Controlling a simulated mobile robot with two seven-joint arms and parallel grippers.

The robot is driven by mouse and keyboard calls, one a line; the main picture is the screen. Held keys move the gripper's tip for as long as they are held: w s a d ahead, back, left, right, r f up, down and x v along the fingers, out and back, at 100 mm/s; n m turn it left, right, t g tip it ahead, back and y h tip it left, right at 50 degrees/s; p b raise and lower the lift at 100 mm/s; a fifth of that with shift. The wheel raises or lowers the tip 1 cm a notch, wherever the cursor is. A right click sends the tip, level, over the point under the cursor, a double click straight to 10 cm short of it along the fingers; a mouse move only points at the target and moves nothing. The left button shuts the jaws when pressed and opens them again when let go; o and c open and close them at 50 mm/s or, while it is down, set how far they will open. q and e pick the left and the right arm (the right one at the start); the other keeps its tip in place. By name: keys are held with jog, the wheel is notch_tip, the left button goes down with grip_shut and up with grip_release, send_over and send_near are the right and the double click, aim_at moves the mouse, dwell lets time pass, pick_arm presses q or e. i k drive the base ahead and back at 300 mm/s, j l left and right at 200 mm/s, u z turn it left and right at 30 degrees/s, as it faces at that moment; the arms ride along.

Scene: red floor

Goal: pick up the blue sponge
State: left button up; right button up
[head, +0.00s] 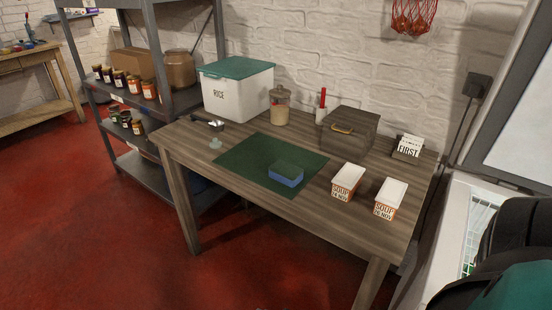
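Nothing is touching the sponge from above. Neither of my grippers shows in the head view.
Two soup cartons (346,182) stand to the right of the sponge. A rice bin (237,92), a glass jar (280,107), a grey box (348,131) and a small sign (408,147) stand along the back. A metal shelf (178,98) is at the left. The red floor in front is clear.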

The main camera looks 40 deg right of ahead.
aim_at(289, 175)
jog(key=i+z, duration=0.35)
jog(key=i+j+z, duration=0.2)
jog(key=z, duration=0.15)
jog(key=i+j+z, duration=0.2)
jog(key=z, duration=0.15)
